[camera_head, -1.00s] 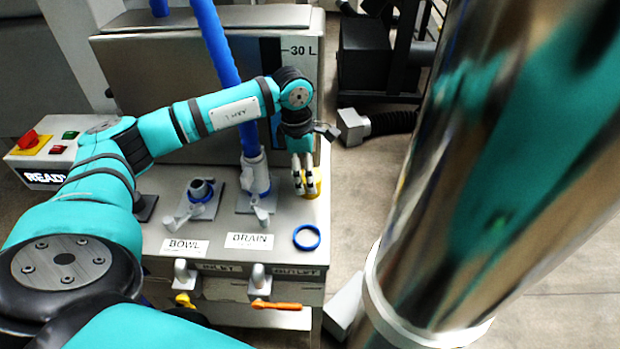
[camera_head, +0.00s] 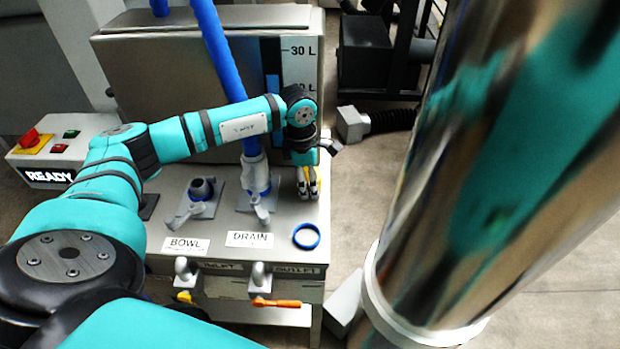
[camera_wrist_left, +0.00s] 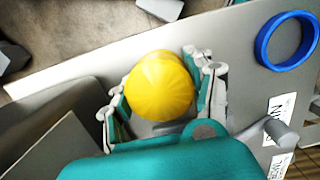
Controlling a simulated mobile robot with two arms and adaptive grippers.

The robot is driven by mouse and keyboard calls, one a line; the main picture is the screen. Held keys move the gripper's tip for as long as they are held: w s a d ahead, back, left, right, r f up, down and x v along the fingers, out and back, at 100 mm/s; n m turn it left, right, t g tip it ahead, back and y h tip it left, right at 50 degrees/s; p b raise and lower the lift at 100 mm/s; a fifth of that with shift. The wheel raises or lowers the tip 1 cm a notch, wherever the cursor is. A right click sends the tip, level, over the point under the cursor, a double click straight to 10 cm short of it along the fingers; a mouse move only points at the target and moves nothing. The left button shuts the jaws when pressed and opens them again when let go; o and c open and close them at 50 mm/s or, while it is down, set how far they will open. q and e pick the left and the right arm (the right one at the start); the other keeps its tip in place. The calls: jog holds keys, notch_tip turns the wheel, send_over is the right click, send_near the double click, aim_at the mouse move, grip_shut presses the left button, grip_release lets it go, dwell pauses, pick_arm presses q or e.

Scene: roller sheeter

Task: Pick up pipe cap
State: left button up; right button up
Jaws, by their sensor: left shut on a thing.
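The yellow, domed pipe cap (camera_wrist_left: 160,86) shows clearly in the left wrist view, between the two fingers of my left gripper (camera_wrist_left: 163,92). The fingers are shut on its sides. I cannot tell whether the cap still touches the top. My right gripper is out of view.
A blue ring (camera_head: 306,236) lies on the steel top (camera_head: 225,222) near the gripper; it also shows in the left wrist view (camera_wrist_left: 287,40). Pipe fittings with lever handles and a blue hose (camera_head: 219,50) stand to the left. The steel tank (camera_head: 190,80) rises behind.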

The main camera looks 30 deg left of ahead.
pick_arm(q)
jog(key=shift+r, duration=0.2)
jog(key=shift+r, duration=0.25)
jog(key=r, duration=0.1)
jog(key=r+b, duration=0.1)
jog(key=shift+s+d+r, duration=0.2)
jog(key=shift+s+r, duration=0.05)
jog(key=shift+r, duration=0.05)
jog(key=s+d, duration=0.3)
jog(key=s, duration=0.1)
jog(key=s+d+r+b, duration=0.1)
jog(key=s+d, duration=0.2)
jog(key=s, duration=0.1)
jog(key=s+d+b, duration=0.1)
jog(key=s+d, duration=0.2)
jog(key=s, duration=0.1)
jog(key=shift+s+r, duration=0.2)
jog(key=shift+r, duration=0.05)
jog(key=shift+r, duration=0.15)
jog(key=shift+r, duration=0.65)
